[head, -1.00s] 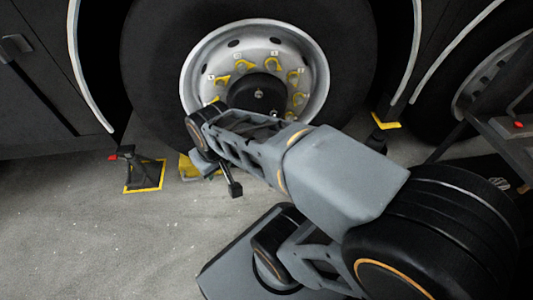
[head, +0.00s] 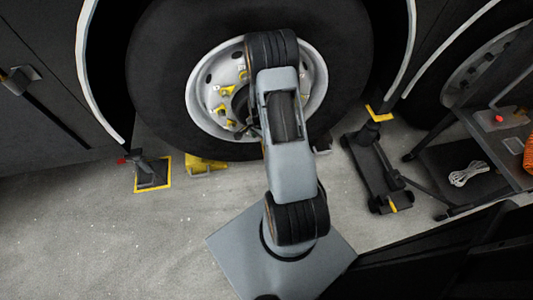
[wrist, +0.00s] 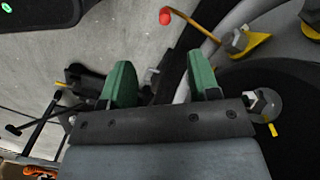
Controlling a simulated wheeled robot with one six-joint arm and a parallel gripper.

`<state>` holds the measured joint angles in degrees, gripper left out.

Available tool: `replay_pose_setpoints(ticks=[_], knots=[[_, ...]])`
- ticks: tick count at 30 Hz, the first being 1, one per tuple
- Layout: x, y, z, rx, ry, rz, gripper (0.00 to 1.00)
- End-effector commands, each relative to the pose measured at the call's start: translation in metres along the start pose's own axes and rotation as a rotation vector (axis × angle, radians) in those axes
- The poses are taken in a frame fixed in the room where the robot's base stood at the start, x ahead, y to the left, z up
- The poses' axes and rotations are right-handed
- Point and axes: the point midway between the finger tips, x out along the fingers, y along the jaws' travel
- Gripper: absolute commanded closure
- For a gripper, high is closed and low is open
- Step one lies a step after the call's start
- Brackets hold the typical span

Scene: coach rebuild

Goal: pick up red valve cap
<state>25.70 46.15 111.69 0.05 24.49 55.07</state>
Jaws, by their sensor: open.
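The red valve cap (wrist: 166,16) shows as a small red tip at the top of the wrist view, on the end of a thin orange-brown stem beside the wheel rim. My gripper (wrist: 161,80) has two green fingers, spread apart with nothing between them. The cap is beyond the fingertips and apart from them, roughly midway between the fingers from side to side. In the head view my arm covers part of the wheel (head: 196,98), and I cannot make out the cap or the fingers there.
Yellow nut pointers (wrist: 250,44) and wheel nuts stand close right of the fingers. A black tyre (head: 160,75) surrounds the rim. On the floor are a jack (head: 152,172), a yellow chock (head: 205,163) and a trolley jack (head: 372,165). A cart (head: 485,150) stands right. Floor at front left is clear.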

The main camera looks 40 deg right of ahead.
Motion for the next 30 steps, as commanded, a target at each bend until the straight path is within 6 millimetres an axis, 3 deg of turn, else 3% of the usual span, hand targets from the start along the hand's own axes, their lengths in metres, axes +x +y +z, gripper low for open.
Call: replay_pose_setpoints(ticks=[3, 9, 21, 30], knots=[[0.024, 0.001, -0.016, 0.172, 0.007, -0.014, 0.44], [0.050, 0.001, -0.027, 0.321, 0.016, -0.033, 0.44], [0.120, -0.001, -0.031, 0.351, 0.017, -0.036, 0.44], [0.139, -0.002, -0.031, 0.350, 0.017, -0.037, 0.44]])
